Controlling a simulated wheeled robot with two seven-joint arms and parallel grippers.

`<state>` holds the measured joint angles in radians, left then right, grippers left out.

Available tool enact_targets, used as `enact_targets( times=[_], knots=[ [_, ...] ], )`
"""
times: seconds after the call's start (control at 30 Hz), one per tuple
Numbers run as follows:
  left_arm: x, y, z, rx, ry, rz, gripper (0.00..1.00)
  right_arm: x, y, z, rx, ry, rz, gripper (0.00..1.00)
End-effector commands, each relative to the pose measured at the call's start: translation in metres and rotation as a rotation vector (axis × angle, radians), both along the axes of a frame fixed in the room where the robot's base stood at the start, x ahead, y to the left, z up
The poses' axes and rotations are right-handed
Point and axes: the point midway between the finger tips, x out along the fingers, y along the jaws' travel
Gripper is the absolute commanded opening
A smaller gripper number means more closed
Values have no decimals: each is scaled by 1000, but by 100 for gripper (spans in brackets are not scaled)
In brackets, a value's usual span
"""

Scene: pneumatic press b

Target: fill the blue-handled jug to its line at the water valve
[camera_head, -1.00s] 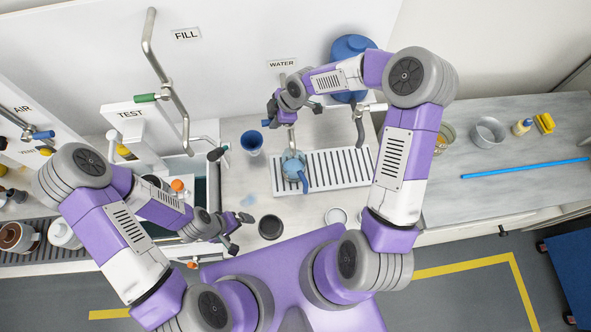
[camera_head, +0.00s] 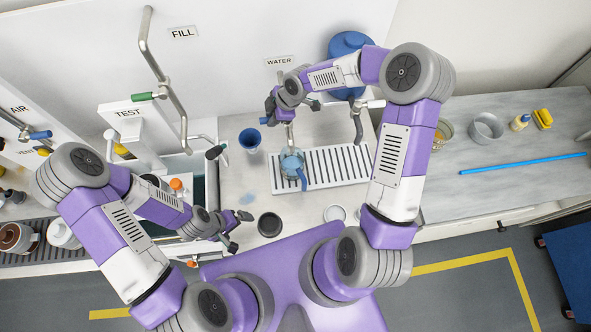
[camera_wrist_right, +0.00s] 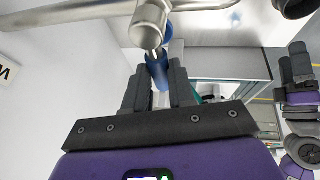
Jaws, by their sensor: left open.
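The clear jug with the blue handle (camera_head: 303,180) stands on the slotted drip tray (camera_head: 335,166) under the water spout (camera_head: 290,136). It looks bluish inside; its fill line and level cannot be made out. My right gripper (camera_head: 270,108) is at the water valve above and behind the jug. In the right wrist view, its fingers (camera_wrist_right: 158,82) are closed around the blue valve handle (camera_wrist_right: 157,70), beside the metal pipe. My left gripper (camera_head: 242,230) is open and empty, low over the counter's front edge, left of the dark round disc (camera_head: 270,225).
A blue cup (camera_head: 250,140) stands left of the tray. A pale round lid (camera_head: 335,213) lies in front of it. A blue container (camera_head: 350,48) is behind my right arm. The right counter holds a metal pot (camera_head: 486,128) and a blue rod (camera_head: 522,163), with free room around them.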

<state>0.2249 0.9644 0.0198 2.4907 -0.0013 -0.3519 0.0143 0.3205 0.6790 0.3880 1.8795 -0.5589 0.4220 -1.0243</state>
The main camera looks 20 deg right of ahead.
Motion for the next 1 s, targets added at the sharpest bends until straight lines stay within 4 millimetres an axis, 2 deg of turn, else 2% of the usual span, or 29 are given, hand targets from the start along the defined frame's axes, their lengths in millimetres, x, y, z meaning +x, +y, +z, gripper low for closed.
enact_targets(
  times=[0.03,0.2,0.53,1.0],
  knots=[
    [0,0,0,0,0,0,100,-1,0,-2,0,5,1,30],
    [0,0,0,0,0,0,100,-1,0,-1,0,4,3,54],
    [0,0,-2,0,0,0,100,0,3,-1,1,2,4,54],
    [0,0,-18,0,0,0,100,2,31,-1,1,1,6,54]
  ],
)
